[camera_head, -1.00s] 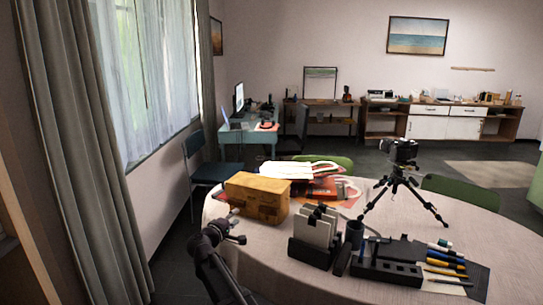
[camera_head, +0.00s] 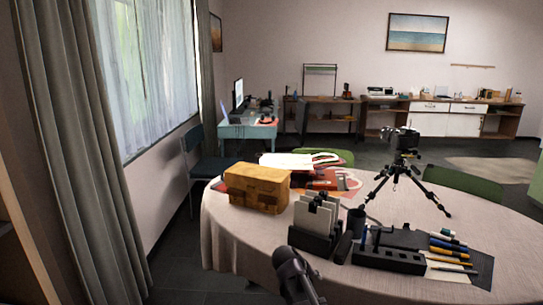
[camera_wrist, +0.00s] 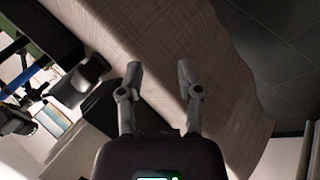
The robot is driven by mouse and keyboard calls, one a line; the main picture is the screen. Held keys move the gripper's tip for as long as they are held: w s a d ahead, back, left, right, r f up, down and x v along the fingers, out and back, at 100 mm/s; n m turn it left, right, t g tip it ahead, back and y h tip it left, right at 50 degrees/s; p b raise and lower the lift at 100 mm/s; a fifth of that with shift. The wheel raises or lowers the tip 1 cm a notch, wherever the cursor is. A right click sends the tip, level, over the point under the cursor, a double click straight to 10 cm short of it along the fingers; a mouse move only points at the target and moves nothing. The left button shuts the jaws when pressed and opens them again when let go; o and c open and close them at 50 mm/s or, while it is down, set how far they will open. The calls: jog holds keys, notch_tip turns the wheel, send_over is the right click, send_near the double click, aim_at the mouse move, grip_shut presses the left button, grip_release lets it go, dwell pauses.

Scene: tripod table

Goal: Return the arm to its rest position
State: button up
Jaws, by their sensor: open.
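My gripper (camera_wrist: 159,72) shows in the wrist view with its two grey fingers apart and nothing between them. The pale cloth of the table (camera_wrist: 165,35) lies behind the fingers there, apart from them as far as I can tell. In the head view, a dark part of my arm (camera_head: 296,275) rises at the bottom edge, in front of the near edge of the round table (camera_head: 240,225). My fingers cannot be made out in that view.
A yellow-brown bag (camera_head: 257,187), a holder with cards (camera_head: 316,221), a black desk organizer (camera_head: 390,249), several pens (camera_head: 449,255) and a tripod with a camera (camera_head: 402,170) stand on the table. A curtain (camera_head: 85,150) hangs at left. Dark floor (camera_head: 190,270) is free left of the table.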

jog(key=s+d+f+m+g+y+b, duration=0.2)
jog(key=s+f+y, duration=0.15)
jog(key=s, duration=0.45)
jog(key=s+d+f+m+g+y+b, duration=0.25)
jog(key=s+f, duration=0.25)
jog(key=s, duration=0.3)
notch_tip(320, 180, up, 24)
jog(key=w+p, duration=0.1)
jog(key=p, duration=2.4)
jog(key=shift+a+r+n, duration=0.25)
jog(key=shift+a+n, duration=0.05)
jog(key=shift+n, duration=0.15)
